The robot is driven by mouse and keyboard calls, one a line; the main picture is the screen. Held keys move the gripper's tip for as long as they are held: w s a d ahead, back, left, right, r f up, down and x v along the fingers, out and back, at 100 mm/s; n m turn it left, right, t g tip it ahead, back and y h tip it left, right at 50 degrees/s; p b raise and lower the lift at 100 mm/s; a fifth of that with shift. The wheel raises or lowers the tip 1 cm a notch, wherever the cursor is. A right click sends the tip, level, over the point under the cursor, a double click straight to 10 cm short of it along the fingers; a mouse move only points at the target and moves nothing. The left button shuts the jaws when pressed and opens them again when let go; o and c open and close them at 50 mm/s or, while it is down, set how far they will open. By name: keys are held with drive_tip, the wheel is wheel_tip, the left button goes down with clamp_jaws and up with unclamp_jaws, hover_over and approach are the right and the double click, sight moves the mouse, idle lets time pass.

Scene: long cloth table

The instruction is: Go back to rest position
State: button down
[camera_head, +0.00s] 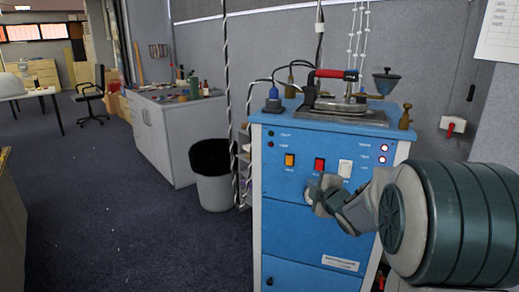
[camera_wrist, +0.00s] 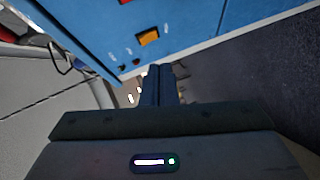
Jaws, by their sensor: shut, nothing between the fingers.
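My gripper (camera_head: 318,192) is in front of a blue machine cabinet (camera_head: 290,220) in the head view, by the row of buttons on its front panel. The arm reaches in from the right edge. In the wrist view my gripper (camera_wrist: 158,72) shows its fingers together and empty. The cabinet face (camera_wrist: 195,20) fills the top of that view, with an orange button (camera_wrist: 148,37) beyond the fingertips. In the head view the panel has an orange button (camera_head: 290,160), a red button (camera_head: 320,165) and a white button (camera_head: 345,168). I cannot tell whether the fingers touch the panel.
Apparatus with a red handle (camera_head: 332,74) and a dark funnel (camera_head: 386,82) stands on the cabinet top. A waste bin (camera_head: 213,180) and a grey workbench (camera_head: 165,130) stand to the left. A chair (camera_head: 90,92) is farther back. Carpet floor (camera_head: 110,220) at the left is clear.

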drive_tip(key=s+r+m+g+h+p, duration=0.55)
drive_tip(key=s+r+m+p, duration=0.35)
drive_tip(key=s, duration=0.5)
drive_tip(key=s+a+r+m+g+y+p, duration=0.1)
drive_tip(key=s+a+m+g+p, duration=0.1)
drive_tip(key=s, duration=0.8)
drive_tip(key=s+a+r+m+g+y+p, duration=0.1)
drive_tip(key=s+a+m+g+p, duration=0.2)
drive_tip(key=s, duration=0.6)
drive_tip(key=m+g+p, duration=0.2)
drive_tip(key=m+p, duration=0.1)
drive_tip(key=shift+s+a+r+m, duration=0.25)
drive_tip(key=shift+s+a+m, duration=0.05)
drive_tip(key=shift+s, duration=0.1)
